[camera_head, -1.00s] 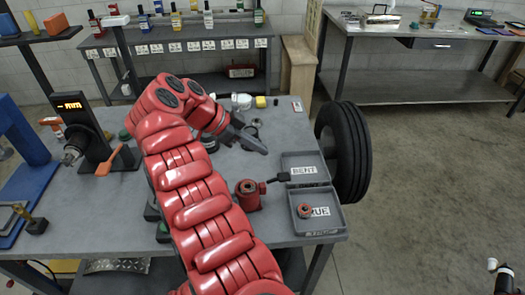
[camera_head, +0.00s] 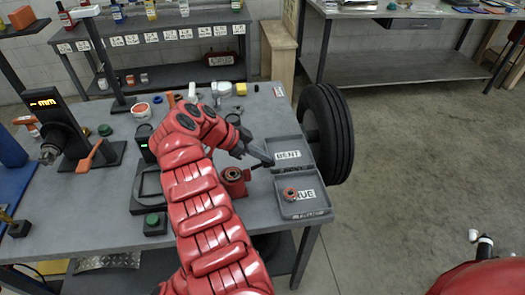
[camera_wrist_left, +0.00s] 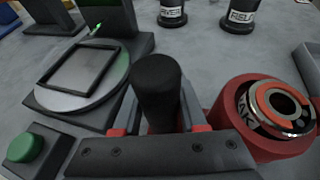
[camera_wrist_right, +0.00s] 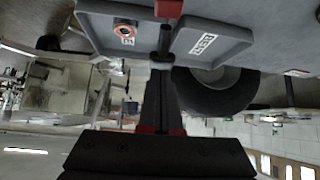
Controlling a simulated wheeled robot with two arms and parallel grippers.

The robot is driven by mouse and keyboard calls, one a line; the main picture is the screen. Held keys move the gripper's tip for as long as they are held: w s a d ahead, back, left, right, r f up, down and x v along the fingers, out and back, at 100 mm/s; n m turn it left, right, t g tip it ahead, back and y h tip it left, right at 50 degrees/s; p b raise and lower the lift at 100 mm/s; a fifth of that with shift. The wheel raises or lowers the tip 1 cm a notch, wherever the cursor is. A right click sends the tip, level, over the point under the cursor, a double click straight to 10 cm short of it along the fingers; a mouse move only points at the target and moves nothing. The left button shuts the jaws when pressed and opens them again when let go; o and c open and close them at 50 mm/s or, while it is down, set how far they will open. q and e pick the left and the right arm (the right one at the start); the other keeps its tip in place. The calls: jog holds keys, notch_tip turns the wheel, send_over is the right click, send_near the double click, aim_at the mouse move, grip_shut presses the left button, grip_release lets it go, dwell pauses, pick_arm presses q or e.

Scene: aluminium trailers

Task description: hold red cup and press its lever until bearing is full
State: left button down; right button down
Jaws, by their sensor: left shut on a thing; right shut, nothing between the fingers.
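The red cup (camera_head: 234,187) stands on the table with a ring-shaped bearing (camera_wrist_left: 283,105) in its top. My left gripper (camera_wrist_left: 158,115) is shut on an upright black handle (camera_wrist_left: 157,75) beside the cup. In the head view that gripper is hidden, apparently behind my red arm. My right gripper (camera_head: 262,157) is shut and empty, with its tips at the cup's lever. In the right wrist view the dark lever (camera_wrist_right: 165,40) runs from a red part to a knob right by the fingertips (camera_wrist_right: 160,72). I cannot tell how far the lever is pressed.
The BENT tray (camera_head: 303,144) and the TRUE tray (camera_head: 325,203), which holds a reddish ring, lie right of the cup. A tire (camera_head: 342,130) stands beyond them. A device with a green button (camera_wrist_left: 35,146) and two labelled dark containers (camera_wrist_left: 240,15) are near the left gripper.

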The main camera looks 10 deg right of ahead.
dwell(0.3)
jog(key=shift+w+d+r, duration=0.1)
jog(key=shift+d, duration=0.05)
jog(key=shift+d+y, duration=0.3)
jog(key=shift+y, duration=0.1)
jog(key=shift+f, duration=0.3)
pick_arm(q)
jog(key=shift+r, duration=0.1)
pick_arm(e)
jog(key=shift+d+f+y, duration=0.1)
jog(key=shift+f+y, duration=0.2)
jog(key=shift+d+f, duration=0.3)
jog(key=shift+f, duration=0.35)
